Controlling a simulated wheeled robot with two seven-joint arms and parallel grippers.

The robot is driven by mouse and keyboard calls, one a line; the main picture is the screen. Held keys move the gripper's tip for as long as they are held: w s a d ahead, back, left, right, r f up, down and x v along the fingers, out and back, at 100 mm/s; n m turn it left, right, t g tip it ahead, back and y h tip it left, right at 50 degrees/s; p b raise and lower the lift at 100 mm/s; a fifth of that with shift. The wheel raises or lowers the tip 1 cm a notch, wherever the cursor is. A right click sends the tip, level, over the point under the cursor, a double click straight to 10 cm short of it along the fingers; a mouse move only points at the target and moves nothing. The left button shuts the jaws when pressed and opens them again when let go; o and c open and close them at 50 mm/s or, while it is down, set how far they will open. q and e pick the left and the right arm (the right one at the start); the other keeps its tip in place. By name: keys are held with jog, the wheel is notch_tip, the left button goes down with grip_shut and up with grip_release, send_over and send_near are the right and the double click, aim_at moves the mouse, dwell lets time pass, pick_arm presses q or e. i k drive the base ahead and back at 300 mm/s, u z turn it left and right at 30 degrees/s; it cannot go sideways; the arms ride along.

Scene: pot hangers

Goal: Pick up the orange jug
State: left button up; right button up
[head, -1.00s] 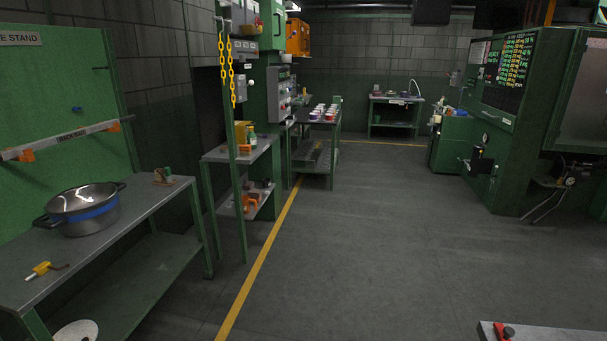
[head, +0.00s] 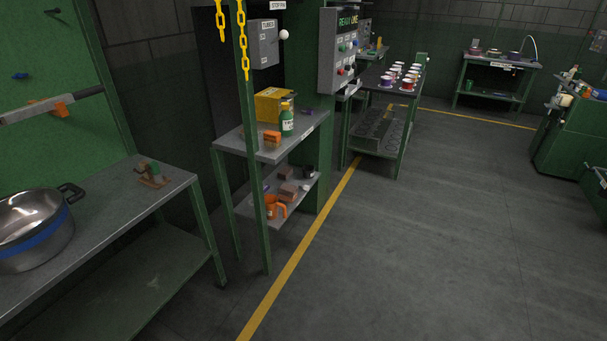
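The orange jug (head: 281,207) stands on the lower shelf (head: 252,208) of a small green-legged stand ahead, near the shelf's front edge. It is partly hidden behind a green post (head: 256,190). Small brown blocks (head: 287,190) and a dark item lie behind it on the same shelf. Neither of my grippers shows in the head view.
A steel pot (head: 32,235) with a blue band sits on the left bench (head: 125,208). The floor right of the yellow line (head: 300,245) is clear.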

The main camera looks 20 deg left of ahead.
aim_at(271, 201)
jog(key=i, duration=1.55)
jog(key=z, duration=0.6)
jog(key=i, duration=1.9)
jog(key=u, duration=2.1)
